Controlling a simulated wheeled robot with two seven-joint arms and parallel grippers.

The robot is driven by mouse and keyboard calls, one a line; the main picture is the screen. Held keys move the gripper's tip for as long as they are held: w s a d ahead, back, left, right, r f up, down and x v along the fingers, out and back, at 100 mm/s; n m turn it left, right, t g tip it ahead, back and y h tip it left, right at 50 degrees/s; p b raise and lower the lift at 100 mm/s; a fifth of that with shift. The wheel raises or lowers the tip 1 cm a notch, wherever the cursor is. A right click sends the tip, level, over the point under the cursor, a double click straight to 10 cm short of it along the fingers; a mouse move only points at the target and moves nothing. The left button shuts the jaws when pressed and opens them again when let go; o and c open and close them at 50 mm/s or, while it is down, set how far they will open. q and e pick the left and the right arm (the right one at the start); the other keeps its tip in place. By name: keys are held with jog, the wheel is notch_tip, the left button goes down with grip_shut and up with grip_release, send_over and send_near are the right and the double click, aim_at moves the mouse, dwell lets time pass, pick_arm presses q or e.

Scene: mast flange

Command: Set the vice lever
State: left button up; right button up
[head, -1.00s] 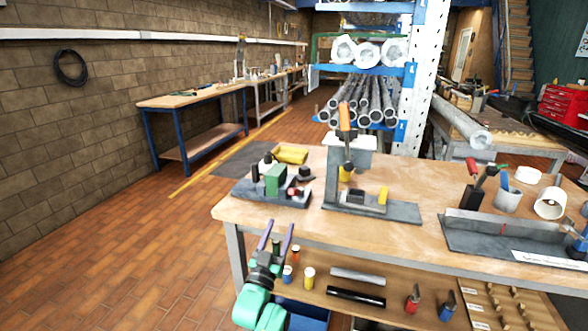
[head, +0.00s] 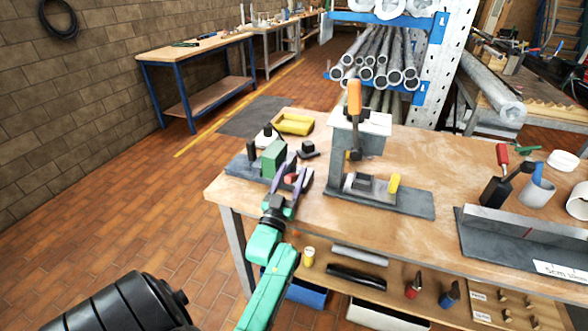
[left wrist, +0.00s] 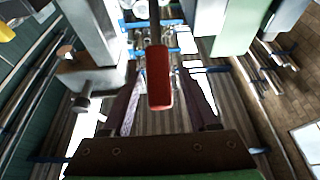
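The vice (head: 243,166) is a dark grey fixture with a green block (head: 273,158), at the left end of the workbench. Its lever has a red grip (head: 290,179), which shows large in the left wrist view (left wrist: 159,78) on a dark rod. My left gripper (head: 295,176) is open at the vice's right side. In the left wrist view its purple fingers (left wrist: 164,88) stand on either side of the red grip, with gaps visible on both sides. Part of the vice is hidden behind the gripper in the head view. My right gripper is not in view.
Right of the vice stands a grey press-like fixture (head: 340,150) with an orange handle (head: 354,96) and a yellow piece (head: 394,183). A yellow tray (head: 295,124) lies behind the vice. The workbench (head: 330,222) is clear near its front left edge.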

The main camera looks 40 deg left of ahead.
pick_arm(q)
jog(key=shift+s+d+r, duration=0.1)
jog(key=shift+s, duration=0.05)
jog(key=c, duration=0.4)
grip_shut()
dwell(0.7)
